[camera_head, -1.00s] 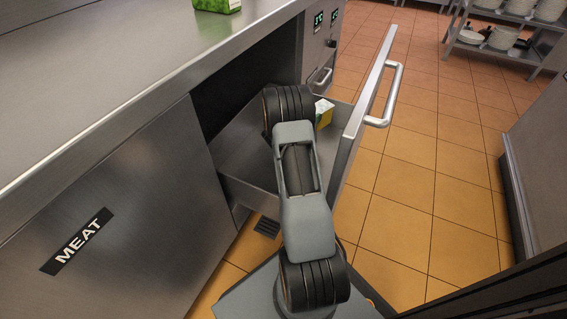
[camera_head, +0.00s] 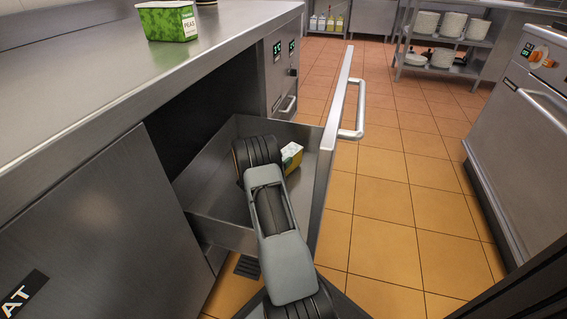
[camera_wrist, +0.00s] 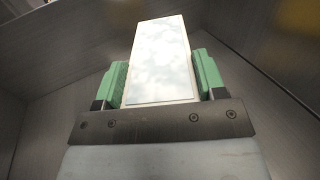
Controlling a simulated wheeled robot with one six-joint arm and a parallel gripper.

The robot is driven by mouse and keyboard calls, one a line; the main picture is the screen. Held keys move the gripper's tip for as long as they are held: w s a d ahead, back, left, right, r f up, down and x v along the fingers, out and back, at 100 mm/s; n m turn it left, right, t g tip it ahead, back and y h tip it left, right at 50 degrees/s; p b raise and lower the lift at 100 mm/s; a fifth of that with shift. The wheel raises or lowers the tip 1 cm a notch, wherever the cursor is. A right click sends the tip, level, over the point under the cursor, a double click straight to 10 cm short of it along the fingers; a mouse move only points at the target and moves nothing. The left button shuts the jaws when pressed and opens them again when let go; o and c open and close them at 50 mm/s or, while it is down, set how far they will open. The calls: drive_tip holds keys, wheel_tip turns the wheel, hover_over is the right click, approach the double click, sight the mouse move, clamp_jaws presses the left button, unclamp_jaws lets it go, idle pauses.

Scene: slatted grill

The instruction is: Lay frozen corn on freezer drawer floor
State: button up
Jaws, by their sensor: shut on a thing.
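The frozen corn (camera_head: 291,156), a small yellow and white box, shows in the open freezer drawer (camera_head: 222,217), partly hidden behind my arm. In the wrist view the box (camera_wrist: 160,62) shows a pale face between the two green fingers of my gripper (camera_wrist: 161,84). My gripper is shut on it, inside the drawer's steel walls. In the head view my arm hides the gripper. I cannot tell whether the box touches the drawer floor (camera_wrist: 60,130).
A green peas box (camera_head: 167,21) stands on the steel counter (camera_head: 95,85) above the drawer. The drawer front with its handle (camera_head: 357,110) stands out to the right. Tiled floor (camera_head: 400,220) is free beyond it. A shelf with plates (camera_head: 440,40) stands at the back.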

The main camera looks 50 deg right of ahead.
drive_tip(key=shift+f, duration=0.5)
drive_tip(key=o, duration=1.3)
drive_tip(key=shift+f, duration=0.1)
